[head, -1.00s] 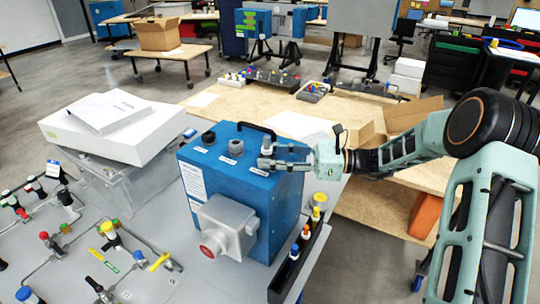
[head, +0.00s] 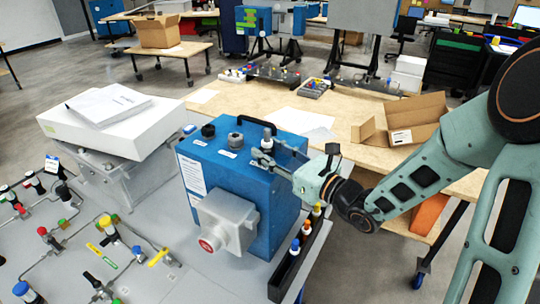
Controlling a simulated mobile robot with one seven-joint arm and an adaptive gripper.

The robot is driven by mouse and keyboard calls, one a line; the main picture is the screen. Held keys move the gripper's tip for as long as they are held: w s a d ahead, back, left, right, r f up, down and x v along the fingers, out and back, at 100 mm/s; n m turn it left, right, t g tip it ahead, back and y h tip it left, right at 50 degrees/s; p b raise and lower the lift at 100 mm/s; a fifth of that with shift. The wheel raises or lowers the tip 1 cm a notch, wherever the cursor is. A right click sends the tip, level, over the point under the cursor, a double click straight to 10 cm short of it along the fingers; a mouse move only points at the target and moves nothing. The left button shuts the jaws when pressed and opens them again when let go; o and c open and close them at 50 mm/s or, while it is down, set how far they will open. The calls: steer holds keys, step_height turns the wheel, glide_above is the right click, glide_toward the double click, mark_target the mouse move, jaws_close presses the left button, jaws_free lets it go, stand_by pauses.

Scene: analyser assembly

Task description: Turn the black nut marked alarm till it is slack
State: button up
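The blue analyser box (head: 262,200) stands on a grey bench with several round fittings and small white labels on top. The labels are too small to read, so I cannot tell which one says alarm. A black nut (head: 208,131) is at the back left and a grey one (head: 235,141) is near the middle. A third dark fitting (head: 267,141) with a pale top is at the right, partly hidden by my fingers. My gripper (head: 264,157) reaches in level from the lower right, its fingertips around or beside this fitting. Whether they touch or grip it is unclear.
A black handle (head: 258,125) arches over the box top close behind the fitting. A grey housing with a red button (head: 209,243) juts from the box front. A black rack of bottles (head: 290,266) stands at its right. A white case (head: 118,125) is at the left.

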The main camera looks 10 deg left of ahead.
steer(key=shift+s+a+f+m+t+h+b, duration=0.1)
steer(key=shift+s+m+t+h+b, duration=0.05)
steer(key=shift+m+t+h+b, duration=0.5)
steer(key=shift+m+t+h, duration=0.35)
steer(key=shift+t, duration=0.2)
steer(key=shift+c, duration=0.4)
